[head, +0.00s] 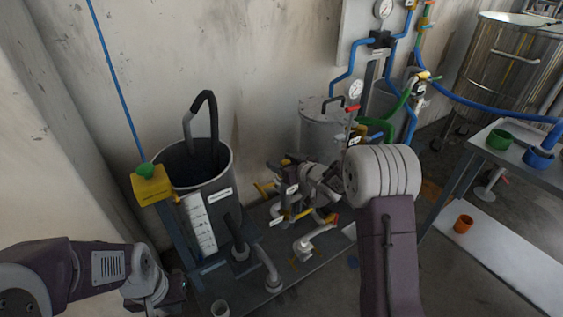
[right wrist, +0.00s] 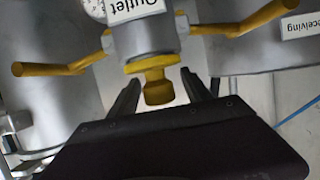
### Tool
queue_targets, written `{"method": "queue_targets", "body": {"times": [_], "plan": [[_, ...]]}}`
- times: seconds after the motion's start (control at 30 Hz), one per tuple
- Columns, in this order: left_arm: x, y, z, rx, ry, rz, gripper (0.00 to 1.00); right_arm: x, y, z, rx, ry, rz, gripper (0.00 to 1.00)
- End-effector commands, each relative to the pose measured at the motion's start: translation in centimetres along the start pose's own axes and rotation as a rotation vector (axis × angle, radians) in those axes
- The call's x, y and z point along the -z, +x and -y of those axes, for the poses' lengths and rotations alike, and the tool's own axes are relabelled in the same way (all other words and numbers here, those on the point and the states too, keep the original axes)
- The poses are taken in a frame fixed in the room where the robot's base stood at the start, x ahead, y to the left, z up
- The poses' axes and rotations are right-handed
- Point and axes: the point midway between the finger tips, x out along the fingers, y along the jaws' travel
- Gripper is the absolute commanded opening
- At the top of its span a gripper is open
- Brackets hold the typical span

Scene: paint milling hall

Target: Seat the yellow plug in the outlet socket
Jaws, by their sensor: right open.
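In the right wrist view, the yellow plug (right wrist: 157,88) is at the mouth of the grey outlet socket (right wrist: 143,38), which carries an "Outlet" label. A yellow ring (right wrist: 152,63) shows at the mouth, with the plug's narrower neck and wide head beyond it. I cannot tell how deep the plug sits. My right gripper (right wrist: 158,84) is open, its dark fingers on either side of the plug with gaps. In the head view, my right gripper (head: 293,174) is small among the pipework and the plug cannot be made out. My left gripper (head: 173,291) is at lower left, its jaws unclear.
Yellow lever handles (right wrist: 60,69) flank the socket closely. In the head view, a dark bucket (head: 222,178) stands left of the pipework, beside a post with a yellow box (head: 151,186). A grey table (head: 510,148) with green and blue cups stands at right.

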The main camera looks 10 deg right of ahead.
Motion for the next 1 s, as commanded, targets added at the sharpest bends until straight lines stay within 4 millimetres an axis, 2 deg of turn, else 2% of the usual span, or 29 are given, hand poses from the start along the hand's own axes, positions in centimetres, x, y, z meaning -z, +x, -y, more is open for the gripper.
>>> {"method": "queue_targets", "body": {"times": [0.07,0.3,0.43,0.57,1.0], "plan": [[0.1,-0.5,0.0,0.0,0.0,0.0,0.0,0.2,-0.9,-0.1,-0.002,0.001,0.001,0.57],[0.2,-2.4,-0.1,0.0,0.0,0.0,0.0,0.4,-6.3,-0.1,-0.004,0.002,0.0,0.57],[0.3,-2.9,-0.1,0.0,0.0,0.0,0.0,0.3,-8.2,-0.1,-0.002,0.001,0.0,0.57],[0.3,-2.9,-0.1,0.0,0.0,0.0,0.0,0.1,-9.0,0.0,-0.001,0.001,-0.001,0.57],[0.3,-2.9,-0.1,0.0,0.0,0.0,0.0,0.0,-9.0,0.0,0.0,0.0,-0.001,0.57]]}}
